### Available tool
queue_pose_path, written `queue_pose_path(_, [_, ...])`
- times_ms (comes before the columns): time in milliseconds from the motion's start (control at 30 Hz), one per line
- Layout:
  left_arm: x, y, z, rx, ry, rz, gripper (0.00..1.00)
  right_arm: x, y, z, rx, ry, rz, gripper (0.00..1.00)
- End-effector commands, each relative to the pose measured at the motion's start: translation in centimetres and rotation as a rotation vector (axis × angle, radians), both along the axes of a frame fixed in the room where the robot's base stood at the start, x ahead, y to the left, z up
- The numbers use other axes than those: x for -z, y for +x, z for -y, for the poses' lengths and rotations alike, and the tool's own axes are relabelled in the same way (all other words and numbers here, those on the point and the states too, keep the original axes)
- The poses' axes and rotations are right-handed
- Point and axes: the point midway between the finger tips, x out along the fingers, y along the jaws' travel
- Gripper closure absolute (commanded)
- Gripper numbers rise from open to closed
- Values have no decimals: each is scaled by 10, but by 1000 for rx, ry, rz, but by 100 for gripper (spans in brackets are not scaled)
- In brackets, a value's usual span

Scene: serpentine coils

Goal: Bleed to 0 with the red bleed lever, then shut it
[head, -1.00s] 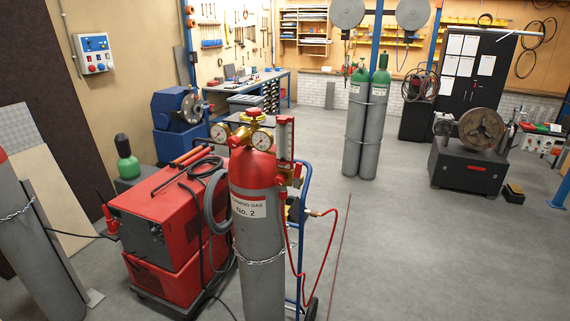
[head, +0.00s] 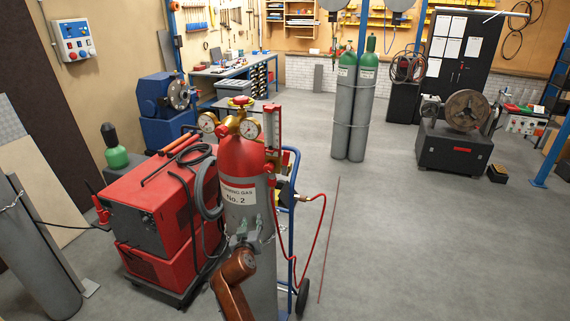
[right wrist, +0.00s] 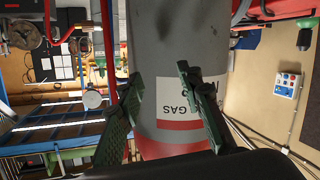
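The No. 2 gas cylinder (head: 241,190) stands upright on a blue hand trolley, red at the top and grey below. Its brass regulator (head: 229,128) carries two round dials (head: 250,128), too small to read. A red knob (head: 240,101) tops it. A clear flow tube with red ends (head: 272,130) stands on its right. Small red fittings (head: 270,168) sit below the tube; I cannot tell which is the bleed lever. My right gripper (head: 250,226) is at the cylinder's front, below the label. In the right wrist view its fingers (right wrist: 160,72) are apart, with the cylinder behind them. My left gripper is not in view.
A red welding machine (head: 156,215) stands close on the left with cables and a hose. A red hose (head: 328,240) hangs right of the trolley. Another grey cylinder (head: 38,260) stands at far left.

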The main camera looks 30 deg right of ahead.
Motion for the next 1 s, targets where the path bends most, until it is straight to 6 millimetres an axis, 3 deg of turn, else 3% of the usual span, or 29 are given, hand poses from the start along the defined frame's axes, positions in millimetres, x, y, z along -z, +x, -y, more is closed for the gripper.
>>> queue_pose_path(33, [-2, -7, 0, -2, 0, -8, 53, -63, -7, 4, 53, 16, 85, 67])
queue_pose_path(100, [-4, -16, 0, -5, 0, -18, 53, -129, -25, 14, 130, 40, 178, 67])
queue_pose_path(200, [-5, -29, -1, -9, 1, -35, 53, -200, -58, 28, 229, 80, 289, 67])
queue_pose_path(300, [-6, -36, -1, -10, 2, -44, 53, -244, -86, 38, 303, 115, 367, 67])
queue_pose_path(400, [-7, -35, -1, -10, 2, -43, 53, -266, -104, 45, 346, 138, 409, 67])
queue_pose_path(500, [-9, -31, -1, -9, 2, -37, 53, -273, -107, 52, 362, 144, 421, 67])
queue_pose_path(767, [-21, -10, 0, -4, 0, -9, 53, -275, -82, 81, 363, 141, 421, 67])
queue_pose_path(1000, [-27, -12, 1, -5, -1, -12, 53, -273, -63, 102, 360, 143, 420, 67])
